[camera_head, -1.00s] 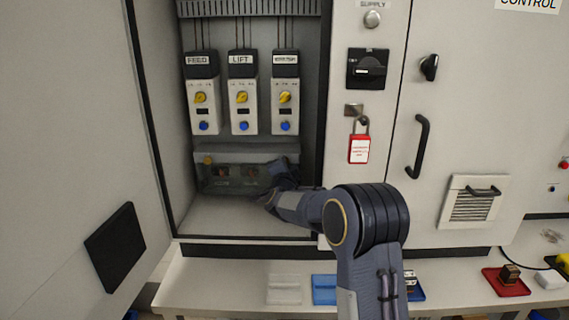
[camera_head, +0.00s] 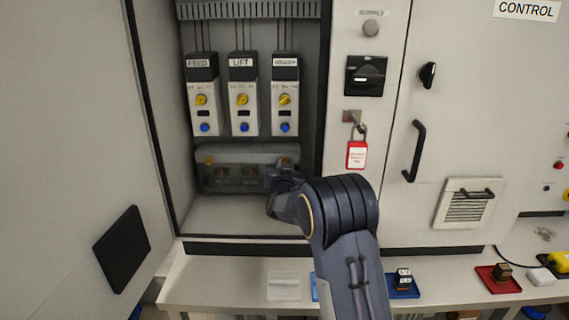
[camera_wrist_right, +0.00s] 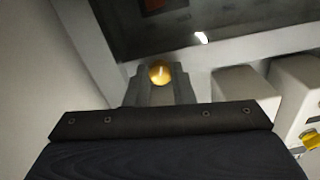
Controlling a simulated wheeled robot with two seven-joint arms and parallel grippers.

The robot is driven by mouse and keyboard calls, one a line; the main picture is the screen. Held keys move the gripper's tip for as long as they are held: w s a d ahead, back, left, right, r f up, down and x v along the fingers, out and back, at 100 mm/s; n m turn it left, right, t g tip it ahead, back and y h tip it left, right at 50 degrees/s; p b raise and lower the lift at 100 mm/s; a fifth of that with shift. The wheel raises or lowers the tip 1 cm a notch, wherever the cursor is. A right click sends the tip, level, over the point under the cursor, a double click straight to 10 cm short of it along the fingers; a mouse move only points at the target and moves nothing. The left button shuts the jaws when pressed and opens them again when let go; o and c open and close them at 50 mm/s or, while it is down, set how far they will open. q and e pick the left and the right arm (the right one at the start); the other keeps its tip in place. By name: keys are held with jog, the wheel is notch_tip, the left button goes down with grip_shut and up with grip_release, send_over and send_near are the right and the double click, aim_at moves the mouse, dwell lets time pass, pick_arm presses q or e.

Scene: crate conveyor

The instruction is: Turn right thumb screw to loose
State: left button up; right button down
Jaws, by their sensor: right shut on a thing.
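The right thumb screw is a brass, round-headed screw (camera_wrist_right: 160,73) in the right wrist view, at the edge of a smoky see-through cover (camera_wrist_right: 225,22). My right gripper (camera_wrist_right: 158,85) is shut on it, with one finger on each side of its head. In the head view the cover (camera_head: 226,183) sits low in the open cabinet, and my right gripper (camera_head: 284,177) is at its right end, hiding the right screw. The left thumb screw (camera_head: 209,160) shows at the cover's upper left. My left gripper is not in view.
Drive units labelled FEED (camera_head: 203,95), LIFT (camera_head: 243,95) and a third (camera_head: 285,95) hang above the cover. The cabinet wall is close on the right, with a red padlock (camera_head: 357,155). The open door (camera_head: 75,130) stands left. The cabinet floor (camera_head: 225,212) is clear.

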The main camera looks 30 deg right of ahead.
jog(key=shift+f+n+p, duration=0.1)
jog(key=shift+n+p, duration=0.55)
jog(key=shift+n, duration=1.55)
jog(key=c, duration=1.2)
grip_release()
jog(key=shift+c, duration=0.2)
jog(key=v, duration=0.8)
jog(key=shift+b, duration=0.4)
jog(key=shift+d, duration=0.15)
